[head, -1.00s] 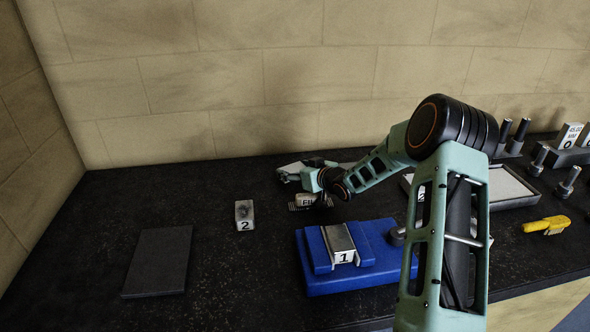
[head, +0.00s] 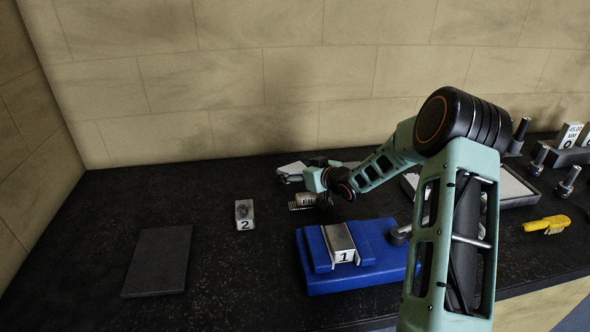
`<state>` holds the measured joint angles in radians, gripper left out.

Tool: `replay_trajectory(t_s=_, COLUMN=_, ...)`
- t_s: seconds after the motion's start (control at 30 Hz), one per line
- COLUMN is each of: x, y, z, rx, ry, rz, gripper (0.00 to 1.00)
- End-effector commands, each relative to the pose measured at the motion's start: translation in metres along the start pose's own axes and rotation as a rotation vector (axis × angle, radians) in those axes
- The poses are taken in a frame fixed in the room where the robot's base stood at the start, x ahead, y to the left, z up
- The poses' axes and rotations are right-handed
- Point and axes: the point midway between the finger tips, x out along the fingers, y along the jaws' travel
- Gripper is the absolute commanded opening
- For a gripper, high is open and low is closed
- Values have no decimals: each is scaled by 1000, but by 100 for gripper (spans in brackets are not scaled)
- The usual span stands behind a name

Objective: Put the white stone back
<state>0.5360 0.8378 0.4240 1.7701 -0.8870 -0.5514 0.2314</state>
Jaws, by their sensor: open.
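My gripper (head: 318,165) is at the back middle of the bench, at the end of my bent arm. Its fingers are small, dark and partly hidden by my wrist. A pale, flat piece (head: 291,171) shows just left of it, and I cannot tell whether this is the white stone or whether the fingers touch it. A pale slab in a dark-rimmed tray (head: 518,204) lies at the right, partly behind my arm. A blue holder (head: 318,281) in front carries a metal block marked 1 (head: 341,240).
A block marked 2 (head: 244,214) stands left of the holder. A dark flat plate (head: 158,261) lies at far left. A small lettered block (head: 304,201) lies below my gripper. A yellow-handled brush (head: 546,225) and several dark posts are at right. The left bench is mostly clear.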

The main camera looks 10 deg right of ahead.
Motion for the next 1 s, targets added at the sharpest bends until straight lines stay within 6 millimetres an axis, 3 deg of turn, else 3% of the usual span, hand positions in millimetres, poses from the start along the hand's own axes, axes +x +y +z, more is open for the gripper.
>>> replay_trajectory(t_s=0.2, x=-36, y=0, z=1, rx=-1, ry=0, rz=1, gripper=82)
replay_trajectory(t_s=0.43, x=-56, y=0, z=0, rx=0, ry=1, rz=0, gripper=82)
replay_trajectory(t_s=0.83, x=-54, y=0, z=-2, rx=-10, ry=4, rz=5, gripper=82)
replay_trajectory(t_s=1.0, x=-35, y=0, z=-30, rx=-90, ry=35, rz=53, gripper=82)
